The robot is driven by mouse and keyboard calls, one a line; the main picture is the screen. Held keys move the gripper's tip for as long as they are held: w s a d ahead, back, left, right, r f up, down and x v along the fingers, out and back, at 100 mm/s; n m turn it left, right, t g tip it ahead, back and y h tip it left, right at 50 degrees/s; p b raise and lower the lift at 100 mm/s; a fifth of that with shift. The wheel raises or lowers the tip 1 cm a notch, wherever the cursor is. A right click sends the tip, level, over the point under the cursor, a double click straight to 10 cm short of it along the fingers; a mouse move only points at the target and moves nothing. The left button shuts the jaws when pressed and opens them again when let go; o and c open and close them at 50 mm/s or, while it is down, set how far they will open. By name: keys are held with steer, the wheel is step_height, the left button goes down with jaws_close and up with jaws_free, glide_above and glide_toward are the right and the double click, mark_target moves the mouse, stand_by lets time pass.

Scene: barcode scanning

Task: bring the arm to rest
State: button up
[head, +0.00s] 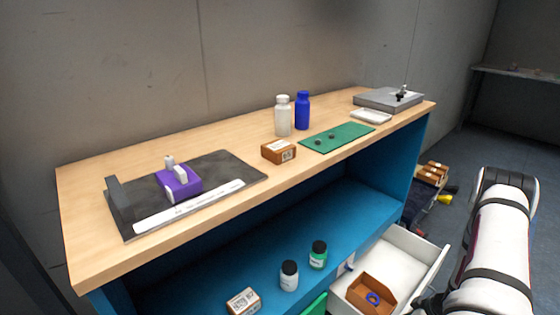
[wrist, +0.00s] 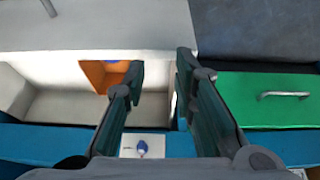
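My arm rises at the right of the head view, with white links and dark bands. My gripper (wrist: 161,68) shows in the wrist view with its two dark fingers apart and nothing visible between them. It is over or close to the open white drawer (head: 417,256), whose pale inside (wrist: 70,106) lies below the fingers. An orange-brown open box (head: 365,292) with a blue ring (head: 373,298) lies in that drawer. In the wrist view the left finger partly covers the box (wrist: 96,76). In the head view the gripper is mostly cut off at the lower edge.
The wooden worktop (head: 225,137) carries a dark mat with a purple device (head: 178,182), bottles, a brown box (head: 279,151), a green mat (head: 338,137) and a grey scale (head: 388,99). Jars stand on the blue shelf (head: 340,220). A green drawer front (wrist: 265,115) is right of the fingers.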

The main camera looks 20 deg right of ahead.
steer(key=w+d+r+m+g+h+b, duration=0.1)
steer(key=w+d+r+h+b, duration=0.3)
steer(key=r, duration=0.7)
steer(key=w+r+m+g+h+p, duration=0.1)
steer(key=w+r, duration=0.5)
steer(key=r, duration=0.6)
steer(key=a+r+m+h+b, duration=0.15)
steer(key=a+r, duration=0.35)
steer(key=r, duration=0.5)
steer(key=s+a+r+m+b, duration=0.1)
steer(key=s+a+r, duration=0.25)
steer(key=a, duration=0.25)
steer(key=s+a+r+g+b, duration=0.1)
steer(key=s+a+r, duration=0.1)
steer(key=a+r, duration=0.25)
steer(key=s+a+r+m+b, duration=0.1)
steer(key=s+a+r, duration=0.25)
steer(key=a, duration=0.35)
steer(key=s+a+g+y+b, duration=0.1)
steer(key=s+a+y+b, duration=0.3)
steer(key=s+a, duration=1.45)
step_height(320, 180, up, 37)
steer(key=d+n+t+y+p, duration=0.1)
steer(key=t+p, duration=0.3)
steer(key=p, duration=3.3)
steer(key=shift+s+r, duration=0.2)
steer(key=shift+s, duration=0.15)
steer(key=shift+d, duration=0.1)
